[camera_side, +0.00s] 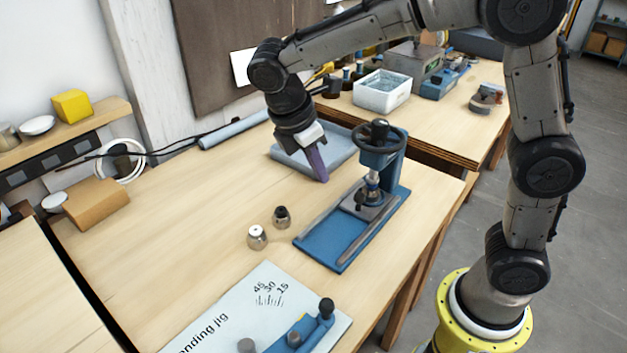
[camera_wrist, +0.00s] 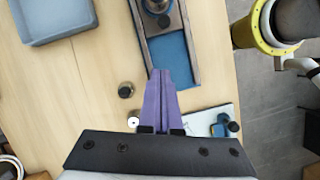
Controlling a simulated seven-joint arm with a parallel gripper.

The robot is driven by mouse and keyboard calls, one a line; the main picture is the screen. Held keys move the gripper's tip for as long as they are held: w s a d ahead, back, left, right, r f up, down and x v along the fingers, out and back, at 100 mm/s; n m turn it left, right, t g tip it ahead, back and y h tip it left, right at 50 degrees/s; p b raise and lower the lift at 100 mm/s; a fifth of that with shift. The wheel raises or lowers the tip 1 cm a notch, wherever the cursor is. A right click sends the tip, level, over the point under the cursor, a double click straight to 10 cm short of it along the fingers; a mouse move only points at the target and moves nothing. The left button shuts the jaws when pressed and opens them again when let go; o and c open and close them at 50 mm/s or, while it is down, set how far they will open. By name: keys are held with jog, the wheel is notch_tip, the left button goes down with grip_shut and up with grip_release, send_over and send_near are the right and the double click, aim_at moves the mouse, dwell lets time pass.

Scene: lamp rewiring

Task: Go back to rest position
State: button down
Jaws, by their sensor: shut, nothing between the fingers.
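My gripper (camera_side: 318,165) has purple fingers pressed together, pointing down over the wooden table (camera_side: 170,225). In the side view it hangs near the grey-blue tray (camera_side: 290,156), to the left of the blue hand press (camera_side: 385,165). In the wrist view the shut fingers (camera_wrist: 161,75) show at the middle, empty, over the blue base of the press (camera_wrist: 172,58). The exact height above the table is hard to tell.
A white bending jig board (camera_side: 245,310) lies at the front. A white bin (camera_side: 382,92) stands behind. The table's left middle is clear.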

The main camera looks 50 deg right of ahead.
jog(key=s+d+r+m+t+y, duration=0.2)
jog(key=s+d+r+m+t, duration=0.15)
jog(key=s+d+r, duration=0.4)
jog(key=s+a+f+m+t+y, duration=0.2)
jog(key=s+f+m+t, duration=0.1)
jog(key=s+m, duration=0.7)
jog(key=shift+s+f+m, duration=0.3)
jog(key=shift+f+m, duration=0.05)
jog(key=shift+f, duration=0.25)
